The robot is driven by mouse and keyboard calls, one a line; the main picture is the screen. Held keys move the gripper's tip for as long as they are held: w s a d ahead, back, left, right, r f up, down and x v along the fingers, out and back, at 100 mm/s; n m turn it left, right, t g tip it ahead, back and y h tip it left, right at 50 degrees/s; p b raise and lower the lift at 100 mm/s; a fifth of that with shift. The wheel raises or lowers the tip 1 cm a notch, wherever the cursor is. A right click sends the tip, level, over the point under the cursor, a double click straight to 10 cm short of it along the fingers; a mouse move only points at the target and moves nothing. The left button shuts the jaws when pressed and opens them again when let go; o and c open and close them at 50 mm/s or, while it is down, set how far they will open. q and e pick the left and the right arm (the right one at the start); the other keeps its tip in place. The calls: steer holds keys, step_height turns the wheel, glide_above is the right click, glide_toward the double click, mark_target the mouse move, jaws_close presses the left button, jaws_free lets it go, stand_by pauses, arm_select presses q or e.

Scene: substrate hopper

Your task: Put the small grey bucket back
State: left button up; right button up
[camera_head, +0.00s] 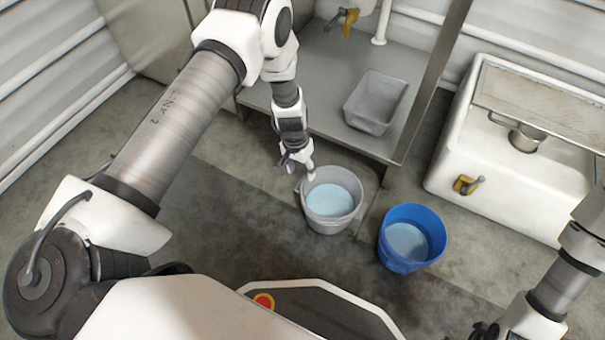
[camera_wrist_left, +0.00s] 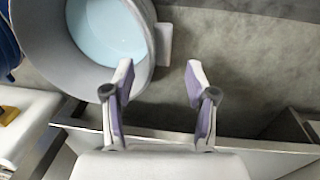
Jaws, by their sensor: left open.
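The small grey bucket (camera_head: 334,225) stands upright on the floor in front of the metal bench, with pale blue contents inside. My left gripper (camera_head: 303,173) is above its far left rim. In the left wrist view the bucket (camera_wrist_left: 55,60) fills the upper left, and a pale lug or tab sticks out from its rim. The left gripper (camera_wrist_left: 160,75) is open there with nothing between its fingers. One fingertip overlaps the rim in the picture; I cannot tell whether they touch. My right gripper (camera_head: 485,331) is only partly in view at the bottom right edge.
A blue bucket (camera_head: 398,262) with pale blue contents stands right of the grey one. A grey tub (camera_head: 375,103) sits on the metal bench (camera_head: 325,75). A white hopper (camera_head: 462,150) with a yellow tap stands at right. Floor left of the bucket is clear.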

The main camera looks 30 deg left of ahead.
arm_select(q)
step_height(320, 180, up, 5)
steer(key=p, duration=0.2)
steer(key=s+y, duration=0.1)
steer(key=s, duration=2.7)
step_height(320, 180, up, 42)
steer(key=p, duration=4.1)
steer(key=shift+w+d+n+p, duration=0.15)
steer(key=shift+w+n+p, duration=0.1)
steer(key=shift+n+p, duration=0.15)
arm_select(e)
step_height(320, 180, up, 45)
steer(key=shift+f, duration=0.1)
